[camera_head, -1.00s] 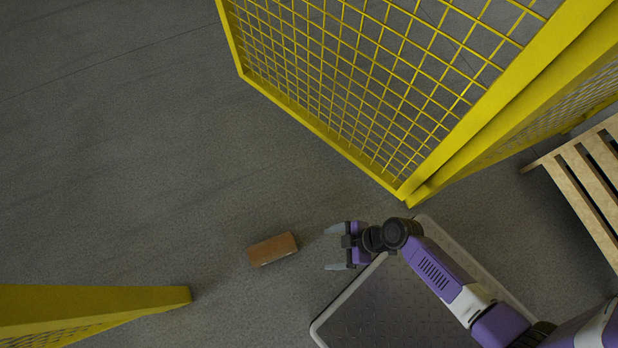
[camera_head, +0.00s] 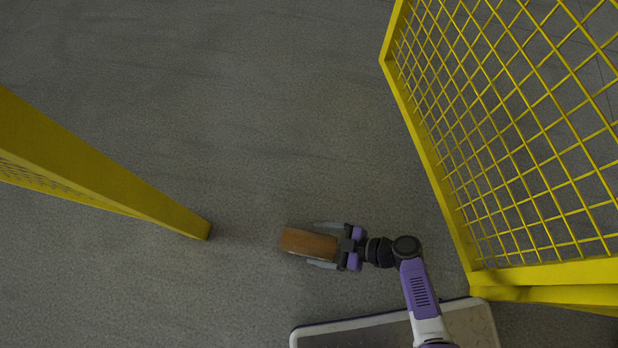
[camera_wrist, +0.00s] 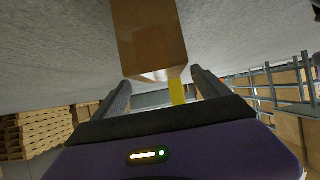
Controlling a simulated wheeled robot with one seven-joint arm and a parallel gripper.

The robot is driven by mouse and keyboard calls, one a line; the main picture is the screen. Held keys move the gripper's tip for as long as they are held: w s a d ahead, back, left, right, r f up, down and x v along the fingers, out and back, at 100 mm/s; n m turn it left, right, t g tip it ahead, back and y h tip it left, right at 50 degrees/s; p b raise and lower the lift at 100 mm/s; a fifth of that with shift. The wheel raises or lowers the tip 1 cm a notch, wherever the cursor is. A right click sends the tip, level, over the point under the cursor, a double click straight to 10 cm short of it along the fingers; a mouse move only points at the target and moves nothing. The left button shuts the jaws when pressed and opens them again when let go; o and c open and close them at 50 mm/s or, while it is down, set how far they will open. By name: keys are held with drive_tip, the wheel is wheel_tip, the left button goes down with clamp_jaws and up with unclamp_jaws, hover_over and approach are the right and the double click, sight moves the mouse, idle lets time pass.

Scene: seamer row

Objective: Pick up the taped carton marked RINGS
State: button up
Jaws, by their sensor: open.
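A small brown carton (camera_head: 308,243) lies on the grey floor in the head view. No RINGS marking is readable on it. My gripper (camera_head: 325,244) is open, with one finger along each long side of the carton's right part. I cannot tell whether the fingers touch it. In the wrist view the carton (camera_wrist: 150,38) is at the top centre, just beyond the two spread fingertips (camera_wrist: 158,78). Its nearest edge shows a pale strip.
A yellow mesh fence panel (camera_head: 432,160) stands to the right, close to my arm. Another yellow fence part (camera_head: 150,200) ends left of the carton. Floor above the carton is clear. Stacked pallets (camera_wrist: 40,130) and racking (camera_wrist: 285,90) show in the wrist view.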

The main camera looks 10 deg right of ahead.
sight(311, 243)
drive_tip(key=shift+b+x, duration=0.55)
drive_tip(key=shift+x, duration=1.35)
drive_tip(key=shift+s+r, duration=0.1)
drive_tip(key=shift+r, duration=0.05)
clamp_jaws()
